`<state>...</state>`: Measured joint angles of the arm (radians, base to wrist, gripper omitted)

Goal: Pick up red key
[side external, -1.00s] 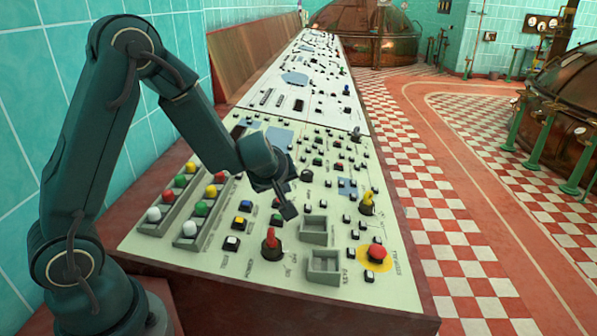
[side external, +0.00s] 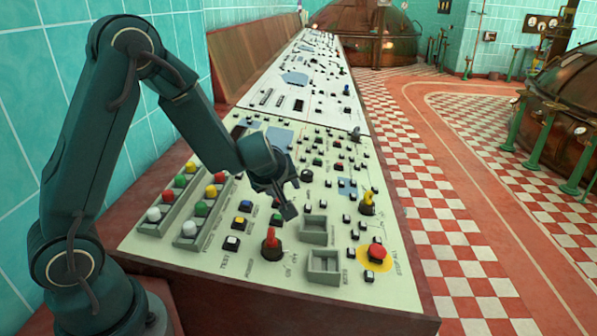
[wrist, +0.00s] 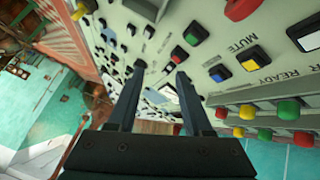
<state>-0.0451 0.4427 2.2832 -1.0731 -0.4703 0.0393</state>
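The red key (side external: 271,238) is a red upright handle on a round black base, set on the pale control panel near its front. My gripper (side external: 290,204) is above the panel, behind the key and slightly right of it in the side view, apart from it. In the wrist view my gripper (wrist: 160,70) has its two fingers spread with nothing between them. A red shape at the top edge of the wrist view (wrist: 240,8) looks like the key's handle, partly cut off.
A red stop button on a yellow disc (side external: 377,251) and a yellow key (side external: 367,201) stand to the right. Square grey trays (side external: 324,267) and rows of coloured round buttons (side external: 188,228) rise from the panel. A tiled wall (side external: 25,150) is at left.

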